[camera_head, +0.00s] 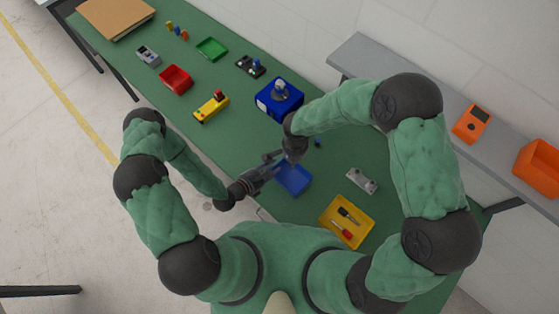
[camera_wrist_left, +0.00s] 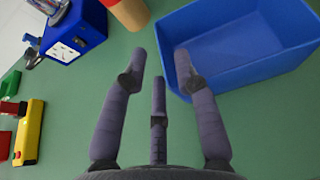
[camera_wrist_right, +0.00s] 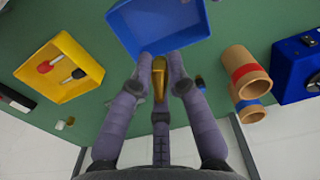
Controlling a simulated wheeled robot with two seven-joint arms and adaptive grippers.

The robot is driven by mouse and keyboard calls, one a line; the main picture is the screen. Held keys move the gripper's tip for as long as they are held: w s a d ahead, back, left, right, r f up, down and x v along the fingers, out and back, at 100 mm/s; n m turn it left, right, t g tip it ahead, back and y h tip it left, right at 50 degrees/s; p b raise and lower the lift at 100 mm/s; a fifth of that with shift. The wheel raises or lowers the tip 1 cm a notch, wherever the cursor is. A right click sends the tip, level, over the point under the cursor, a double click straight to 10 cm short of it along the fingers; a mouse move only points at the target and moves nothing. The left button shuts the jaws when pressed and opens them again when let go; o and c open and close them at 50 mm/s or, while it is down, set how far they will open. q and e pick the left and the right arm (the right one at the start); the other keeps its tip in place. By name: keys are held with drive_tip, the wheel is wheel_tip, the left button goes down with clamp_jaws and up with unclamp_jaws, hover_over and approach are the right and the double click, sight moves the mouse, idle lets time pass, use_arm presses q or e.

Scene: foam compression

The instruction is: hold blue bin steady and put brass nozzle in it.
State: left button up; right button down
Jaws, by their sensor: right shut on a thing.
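The blue bin (camera_head: 293,179) sits on the green table in front of me, and it also shows in the left wrist view (camera_wrist_left: 245,45) and the right wrist view (camera_wrist_right: 165,25). My left gripper (camera_head: 272,160) is open beside the bin. In the left wrist view its right finger overlaps the near bin wall; whether it touches I cannot tell. My right gripper (camera_wrist_right: 160,62) is shut on the brass nozzle (camera_wrist_right: 159,78), close to the bin's edge. The nozzle is hidden in the head view.
A yellow tray (camera_head: 333,229) with screwdrivers and a grey metal part (camera_head: 362,180) lie right of the bin. A blue device (camera_head: 273,103) stands behind. Tan cylinders (camera_wrist_right: 246,75), one red-banded, stand near the bin. A yellow-and-red item (camera_head: 211,107) lies to the left.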

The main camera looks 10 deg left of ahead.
sight(281, 161)
use_arm(q)
drive_tip(key=shift+x, duration=2.95)
clamp_jaws()
